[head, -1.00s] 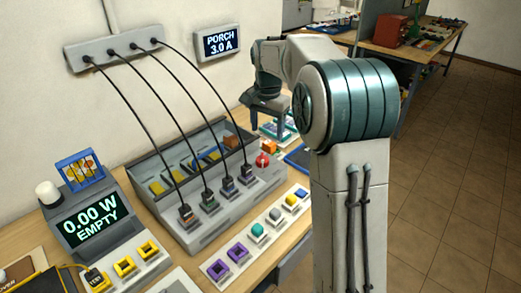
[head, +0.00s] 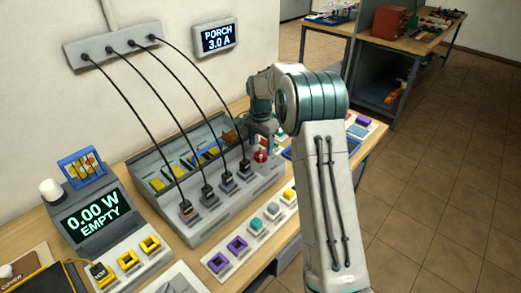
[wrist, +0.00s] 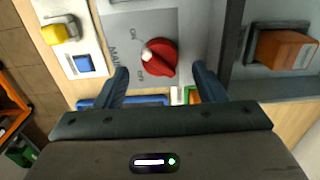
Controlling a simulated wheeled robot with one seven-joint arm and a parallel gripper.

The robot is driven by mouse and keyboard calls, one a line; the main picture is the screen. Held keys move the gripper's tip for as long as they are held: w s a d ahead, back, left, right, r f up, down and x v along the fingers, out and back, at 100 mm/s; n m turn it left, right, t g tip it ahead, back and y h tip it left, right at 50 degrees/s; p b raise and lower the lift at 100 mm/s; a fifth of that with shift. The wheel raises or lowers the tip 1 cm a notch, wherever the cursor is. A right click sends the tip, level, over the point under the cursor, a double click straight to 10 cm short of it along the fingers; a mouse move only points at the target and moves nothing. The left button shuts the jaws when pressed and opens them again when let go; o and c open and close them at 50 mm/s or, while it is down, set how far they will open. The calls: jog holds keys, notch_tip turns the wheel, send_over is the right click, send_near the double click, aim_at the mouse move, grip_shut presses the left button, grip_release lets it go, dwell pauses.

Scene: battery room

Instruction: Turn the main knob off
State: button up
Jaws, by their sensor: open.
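The red main knob (head: 261,156) sits at the right end of the grey sloped console (head: 215,212). In the wrist view the knob (wrist: 162,58) is round with a raised grip and a pale mark on its left side.
Several black cables run from a wall strip (head: 112,44) to plugs on the console. A bin beside the knob holds an orange block (wrist: 285,50). A button strip (head: 250,232) lies in front. A display (head: 96,213) reads 0.00 W EMPTY.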

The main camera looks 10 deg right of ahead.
aim_at(261, 151)
jog(key=shift+f, duration=1.8)
jog(key=c, duration=1)
